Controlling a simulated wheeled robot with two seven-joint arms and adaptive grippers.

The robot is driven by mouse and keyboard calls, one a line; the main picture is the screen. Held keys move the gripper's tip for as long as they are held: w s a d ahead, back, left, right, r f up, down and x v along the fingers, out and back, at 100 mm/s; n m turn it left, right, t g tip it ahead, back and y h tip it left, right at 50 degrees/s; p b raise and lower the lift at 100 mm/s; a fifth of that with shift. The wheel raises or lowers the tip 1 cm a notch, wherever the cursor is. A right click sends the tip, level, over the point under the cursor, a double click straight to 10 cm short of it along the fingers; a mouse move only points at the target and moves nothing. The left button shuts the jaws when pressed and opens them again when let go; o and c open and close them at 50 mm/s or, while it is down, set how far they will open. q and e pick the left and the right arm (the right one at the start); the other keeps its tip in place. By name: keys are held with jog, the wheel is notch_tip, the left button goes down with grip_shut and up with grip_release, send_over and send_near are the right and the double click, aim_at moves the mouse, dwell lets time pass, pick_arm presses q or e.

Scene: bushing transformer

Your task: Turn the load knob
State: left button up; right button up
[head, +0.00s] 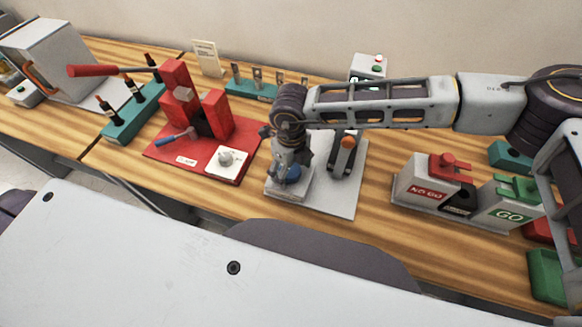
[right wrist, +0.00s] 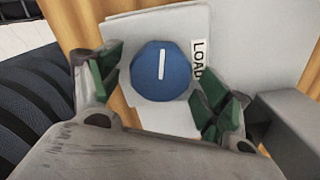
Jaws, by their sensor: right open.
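The load knob (right wrist: 161,71) is blue and faceted, with a white line on its face, next to a label reading LOAD (right wrist: 198,60). In the right wrist view the line points nearly straight up. In the head view the knob (head: 293,174) shows low on a small light block on a grey plate (head: 338,201). My right gripper (right wrist: 160,92) is open, with one green-padded finger on each side of the knob. A gap shows at the left finger; whether the right finger touches the knob I cannot tell. My left gripper is not in view.
A lever with an orange top (head: 348,142) stands beside the knob on the plate. NO GO (head: 425,190) and GO (head: 509,214) boxes are to the right.

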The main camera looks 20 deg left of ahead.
jog(key=shift+f, duration=0.1)
jog(key=shift+c, duration=0.4)
jog(key=c, duration=0.9)
